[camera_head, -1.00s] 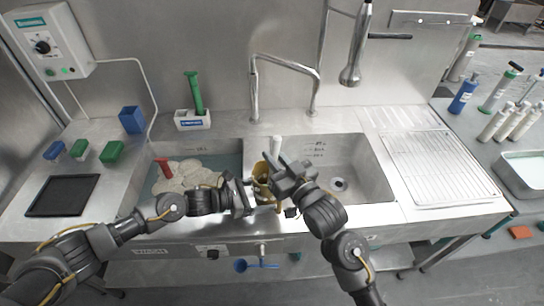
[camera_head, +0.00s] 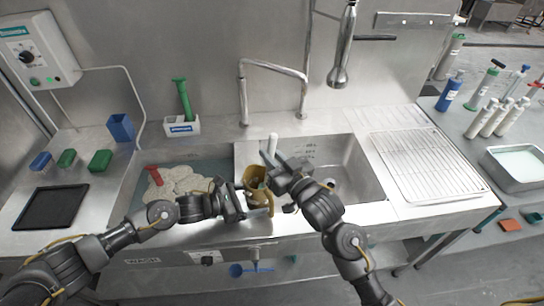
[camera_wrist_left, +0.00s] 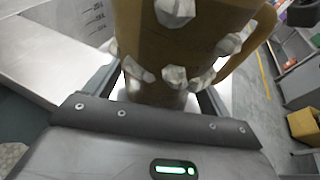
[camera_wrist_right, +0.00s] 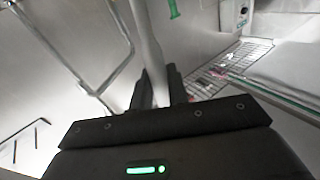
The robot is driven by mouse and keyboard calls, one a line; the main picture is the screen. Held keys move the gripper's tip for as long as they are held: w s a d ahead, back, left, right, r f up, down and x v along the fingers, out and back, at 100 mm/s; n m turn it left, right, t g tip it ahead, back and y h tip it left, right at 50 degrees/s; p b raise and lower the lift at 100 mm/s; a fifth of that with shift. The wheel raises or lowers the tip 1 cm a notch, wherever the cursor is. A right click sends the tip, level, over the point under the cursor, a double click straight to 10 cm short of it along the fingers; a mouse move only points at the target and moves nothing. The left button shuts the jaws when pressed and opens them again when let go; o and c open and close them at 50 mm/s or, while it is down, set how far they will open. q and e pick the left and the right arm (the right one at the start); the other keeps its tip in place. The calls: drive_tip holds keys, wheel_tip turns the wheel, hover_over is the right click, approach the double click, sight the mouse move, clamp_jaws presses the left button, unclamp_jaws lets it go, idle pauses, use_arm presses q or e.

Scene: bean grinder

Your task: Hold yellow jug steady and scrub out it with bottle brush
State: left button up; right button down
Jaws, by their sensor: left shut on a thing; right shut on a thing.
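The yellow-brown jug (camera_head: 254,177) is over the front of the sink divider, held by my left gripper (camera_head: 245,204). In the left wrist view, the jug (camera_wrist_left: 180,50) has pale lumpy patches on its wall and a handle on the right; the left fingers are on both sides of it. My right gripper (camera_head: 272,165) is above and right of the jug's mouth, shut on the bottle brush. The brush's white handle (camera_head: 273,143) stands up above the fingers and also shows in the right wrist view (camera_wrist_right: 146,40). The brush's lower end is hidden.
The left basin holds water, foam (camera_head: 185,181) and a red-handled thing (camera_head: 153,174). The right basin (camera_head: 345,175) looks empty. A faucet (camera_head: 243,95) and hanging sprayer (camera_head: 340,70) are behind. The wire drainboard (camera_head: 425,165) at right is clear. A green-handled brush (camera_head: 183,98) stands in a white holder.

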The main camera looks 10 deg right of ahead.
drive_tip(key=shift+w+a, duration=0.35)
drive_tip(key=shift+w, duration=0.25)
drive_tip(key=s+a, duration=0.1)
drive_tip(key=a, duration=0.1)
drive_tip(key=shift+s+a, duration=0.3)
drive_tip(key=shift+s, duration=0.05)
drive_tip(key=shift+d, duration=0.1)
drive_tip(key=shift+v, duration=0.8)
